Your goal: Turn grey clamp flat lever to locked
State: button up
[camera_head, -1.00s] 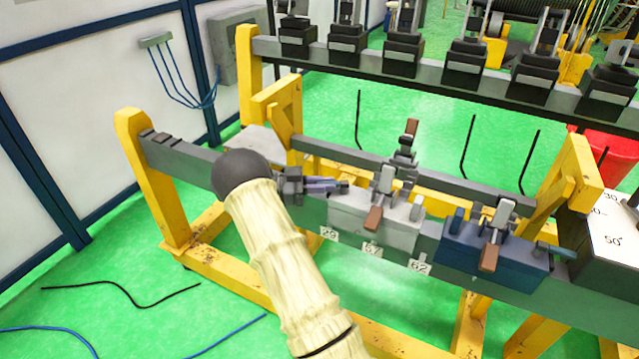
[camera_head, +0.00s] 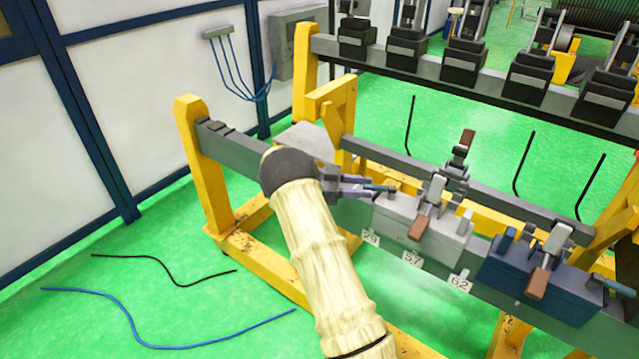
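The grey clamp (camera_head: 440,228) sits on the front rail, with brown-handled levers on its top. The two fingers show a slight gap, and the lever's near part seems to lie at or between the tips. Whether they touch or grip it is too small to tell. My pale arm hides part of the rail to the left.
A blue clamp (camera_head: 540,285) stands to the right on the same rail. Number tags (camera_head: 412,258) hang on the rail's front. A yellow frame (camera_head: 200,170) supports the rails. A back rail (camera_head: 470,75) carries several black clamps.

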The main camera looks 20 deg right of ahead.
jog(key=v, duration=1.4)
jog(key=shift+a, duration=0.15)
jog(key=c, duration=0.6)
jog(key=shift+s+h, duration=0.15)
jog(key=shift+h, duration=0.15)
grip_shut()
jog(key=s+m+t+h+p, duration=0.1)
jog(key=s+m+t+p, duration=0.7)
jog(key=s+t, duration=0.5)
jog(key=s+p, duration=0.2)
jog(key=s, duration=0.1)
jog(key=shift+s+a+m+t, duration=0.3)
jog(key=shift+s+m+t, duration=0.05)
jog(key=shift+m+t, duration=0.05)
jog(key=shift+f, duration=0.15)
